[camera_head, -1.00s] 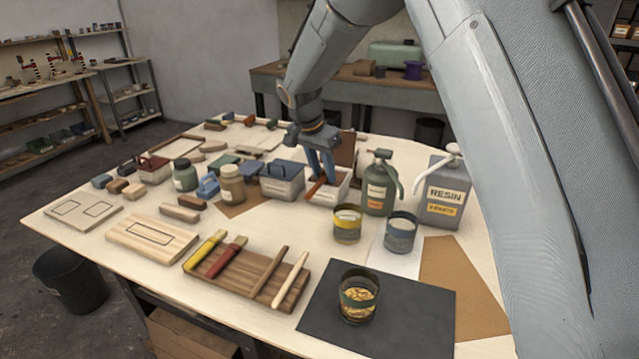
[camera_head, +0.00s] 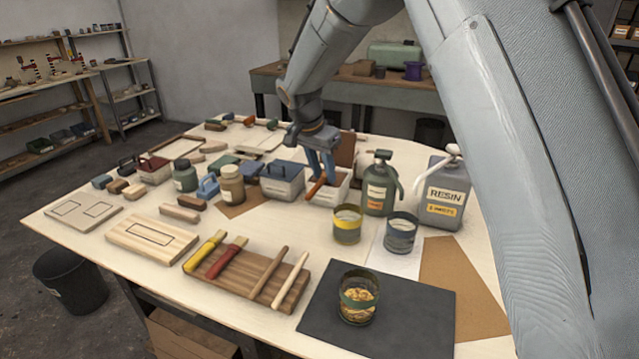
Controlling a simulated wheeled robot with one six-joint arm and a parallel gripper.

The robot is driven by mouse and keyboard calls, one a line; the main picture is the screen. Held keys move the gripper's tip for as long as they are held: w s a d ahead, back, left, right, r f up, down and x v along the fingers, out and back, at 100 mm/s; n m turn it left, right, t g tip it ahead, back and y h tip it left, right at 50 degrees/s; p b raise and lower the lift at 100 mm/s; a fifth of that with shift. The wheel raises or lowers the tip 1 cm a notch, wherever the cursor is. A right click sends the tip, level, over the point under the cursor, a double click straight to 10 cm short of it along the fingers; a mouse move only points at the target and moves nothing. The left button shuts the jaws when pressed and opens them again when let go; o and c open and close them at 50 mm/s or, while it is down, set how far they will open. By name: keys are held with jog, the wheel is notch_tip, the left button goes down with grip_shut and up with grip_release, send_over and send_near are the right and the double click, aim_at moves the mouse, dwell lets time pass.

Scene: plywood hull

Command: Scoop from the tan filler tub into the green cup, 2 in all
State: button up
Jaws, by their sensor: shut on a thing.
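My gripper (camera_head: 322,172) is over an open pale tub (camera_head: 336,196) at the far middle of the table. It is shut on the orange-red handle of a scoop (camera_head: 316,188), which is tilted. The scoop's lower end and what it carries are hidden. This open tub appears to be the tan filler tub; its contents are mostly hidden by the gripper and the near wall. The green cup (camera_head: 358,306) is clear with a green band and stands upright on a dark mat (camera_head: 420,305) at the front. Golden-tan material lies inside it.
A yellow-banded cup (camera_head: 347,228) and a blue-banded cup (camera_head: 400,238) stand between tub and mat. A green pump bottle (camera_head: 379,190) and a resin jug (camera_head: 444,190) stand right of the tub. A blue-lidded tub (camera_head: 282,183) is left. A wooden tray (camera_head: 225,278) holds several tools.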

jog(key=shift+r+p, duration=1.65)
jog(key=shift+r, duration=2)
